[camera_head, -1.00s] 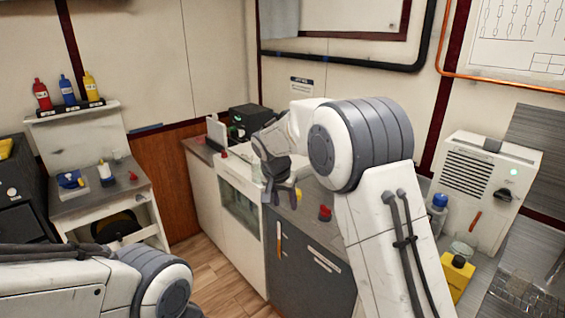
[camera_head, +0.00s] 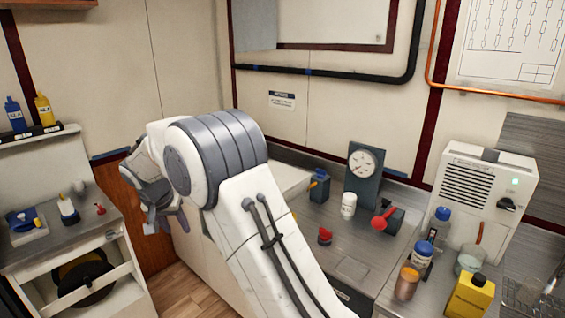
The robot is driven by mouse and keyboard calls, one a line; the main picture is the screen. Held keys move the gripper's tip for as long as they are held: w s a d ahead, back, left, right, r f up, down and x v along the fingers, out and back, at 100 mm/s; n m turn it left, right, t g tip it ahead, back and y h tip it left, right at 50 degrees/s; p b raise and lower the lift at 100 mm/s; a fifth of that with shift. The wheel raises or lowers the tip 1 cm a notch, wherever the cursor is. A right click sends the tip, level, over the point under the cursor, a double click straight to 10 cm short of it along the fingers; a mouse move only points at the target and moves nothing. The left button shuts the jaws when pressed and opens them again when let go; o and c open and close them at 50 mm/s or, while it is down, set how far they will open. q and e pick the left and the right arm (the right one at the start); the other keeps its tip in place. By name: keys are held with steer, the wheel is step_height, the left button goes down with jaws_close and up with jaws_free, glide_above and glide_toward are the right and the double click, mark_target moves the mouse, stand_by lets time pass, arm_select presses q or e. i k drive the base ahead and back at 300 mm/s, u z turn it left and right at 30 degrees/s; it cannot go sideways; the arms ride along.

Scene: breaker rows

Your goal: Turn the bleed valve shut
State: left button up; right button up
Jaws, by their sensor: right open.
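A small valve with a red handle (camera_head: 384,219) and a dark body stands on the grey counter, just in front of a dark gauge stand (camera_head: 362,179) with a white dial. No label on the valve can be read, so I cannot be sure that it is the bleed valve. My right gripper (camera_head: 167,222) hangs at the left, over the floor beside the counter, well away from the valve. It is open, and nothing shows between its fingers. My left gripper is out of view.
A blue-topped container (camera_head: 319,187), a white bottle (camera_head: 348,206) and a red knob (camera_head: 325,237) stand near the valve. To its right are an orange-brown jar (camera_head: 406,284), a yellow can (camera_head: 469,297) and a white unit (camera_head: 484,190). A side bench (camera_head: 60,247) is at left.

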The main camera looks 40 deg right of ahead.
mark_target(321, 173)
steer(key=z, duration=0.05)
steer(key=i, duration=0.85)
steer(key=z, duration=0.85)
steer(key=i, duration=0.8)
steer(key=z, duration=0.55)
